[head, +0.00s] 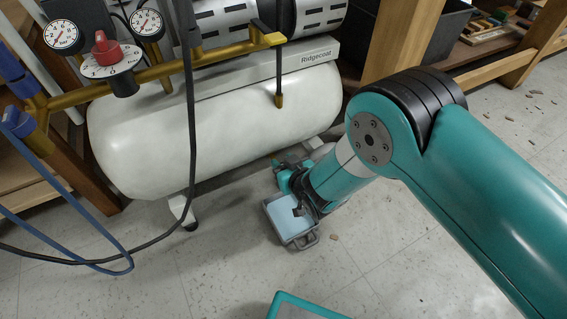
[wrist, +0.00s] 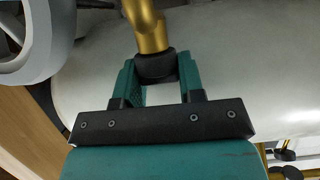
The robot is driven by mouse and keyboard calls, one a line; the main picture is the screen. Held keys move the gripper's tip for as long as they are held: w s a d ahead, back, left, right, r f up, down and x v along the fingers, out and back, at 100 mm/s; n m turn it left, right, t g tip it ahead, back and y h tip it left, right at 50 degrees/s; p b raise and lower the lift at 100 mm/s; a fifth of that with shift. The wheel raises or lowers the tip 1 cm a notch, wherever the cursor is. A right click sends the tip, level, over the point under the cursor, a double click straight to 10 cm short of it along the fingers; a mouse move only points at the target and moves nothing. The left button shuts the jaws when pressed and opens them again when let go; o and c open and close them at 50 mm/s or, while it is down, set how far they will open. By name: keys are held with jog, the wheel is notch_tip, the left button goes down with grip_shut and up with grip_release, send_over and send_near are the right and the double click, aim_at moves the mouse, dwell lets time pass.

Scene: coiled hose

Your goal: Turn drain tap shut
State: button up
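My gripper (wrist: 158,76) is low by the tank, and its two teal fingers sit on either side of a black collar on a brass stem. This stem and collar look like the drain tap (wrist: 152,35). The fingers seem to press on both sides of the collar, with a bright gap below it. In the head view, my gripper (head: 287,177) is beneath the right end of the white compressor tank (head: 215,130), partly behind my wrist. I cannot make out the tap there. The tank also fills the back of the wrist view (wrist: 240,70).
Brass piping (head: 200,63) carries two gauges and a red knob (head: 107,50). A black hose (head: 190,130) and a blue hose (head: 70,235) hang in front. A wheel (wrist: 30,45) is at the upper left of the wrist view. Tiled floor (head: 230,265) is mostly clear.

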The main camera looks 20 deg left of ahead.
jog(key=shift+w+d+n+g+y, duration=0.15)
jog(key=shift+n+g+y, duration=0.15)
jog(key=shift+n, duration=0.1)
jog(key=shift+c, duration=0.4)
jog(key=shift+g, duration=0.3)
jog(key=n+g+y, duration=0.2)
jog(key=n+g, duration=0.1)
jog(key=shift+f+n, duration=0.1)
jog(key=shift+n, duration=0.3)
jog(key=n+g+b, duration=0.2)
jog(key=n+g, duration=0.1)
jog(key=g, duration=0.1)
jog(key=shift+f+y, duration=0.1)
jog(key=shift+y, duration=0.2)
jog(key=shift+n+g+b, duration=1.2)
jog(key=shift+n+g, duration=0.1)
jog(key=shift+g, duration=0.2)
jog(key=o, duration=0.9)
jog(key=shift+o, duration=0.2)
jog(key=shift+r, duration=0.2)
